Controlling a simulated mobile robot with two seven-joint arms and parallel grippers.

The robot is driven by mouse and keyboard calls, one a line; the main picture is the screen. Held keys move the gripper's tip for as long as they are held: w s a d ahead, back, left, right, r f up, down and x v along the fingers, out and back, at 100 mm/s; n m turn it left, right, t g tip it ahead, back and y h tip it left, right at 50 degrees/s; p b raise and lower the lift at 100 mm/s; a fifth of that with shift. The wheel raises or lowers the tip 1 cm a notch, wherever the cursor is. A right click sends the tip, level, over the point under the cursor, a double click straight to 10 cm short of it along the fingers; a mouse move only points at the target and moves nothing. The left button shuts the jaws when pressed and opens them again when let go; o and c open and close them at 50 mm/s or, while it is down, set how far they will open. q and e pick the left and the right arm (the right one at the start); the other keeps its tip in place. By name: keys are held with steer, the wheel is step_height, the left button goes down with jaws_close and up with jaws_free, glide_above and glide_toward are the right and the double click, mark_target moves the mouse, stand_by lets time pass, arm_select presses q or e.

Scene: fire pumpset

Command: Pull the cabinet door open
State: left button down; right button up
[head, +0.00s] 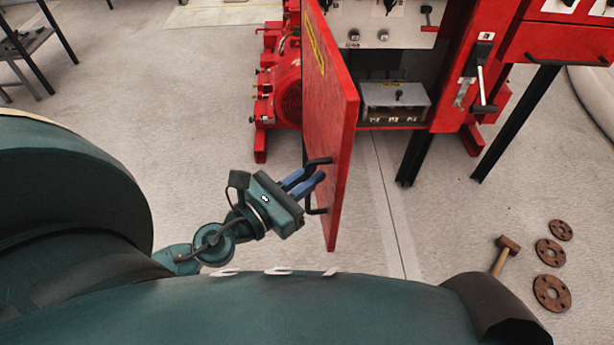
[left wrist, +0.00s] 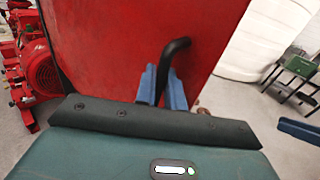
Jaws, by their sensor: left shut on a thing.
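The red cabinet door (head: 328,120) stands swung well open in the head view, its free edge toward me. Its black handle (head: 318,163) is a bent bar near that edge. My left gripper (head: 312,183) has its blue fingers closed around the handle. In the left wrist view the handle (left wrist: 174,50) rises from between the two fingers (left wrist: 163,85), with the red door face (left wrist: 110,35) behind. The open cabinet (head: 400,60) shows a grey box (head: 395,101) inside. My right gripper is not in the head view.
A red motor pump (head: 285,90) stands left of the cabinet. A mallet (head: 505,255) and several rusty flanges (head: 551,293) lie on the floor at right. A dark-legged table (head: 30,45) is at far left. The floor between is clear.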

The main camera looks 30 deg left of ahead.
arm_select(q)
steer(key=shift+w+a+r, duration=0.1)
steer(key=shift+a, duration=0.2)
steer(key=c, duration=1.6)
jaws_free()
steer(key=shift+d, duration=0.1)
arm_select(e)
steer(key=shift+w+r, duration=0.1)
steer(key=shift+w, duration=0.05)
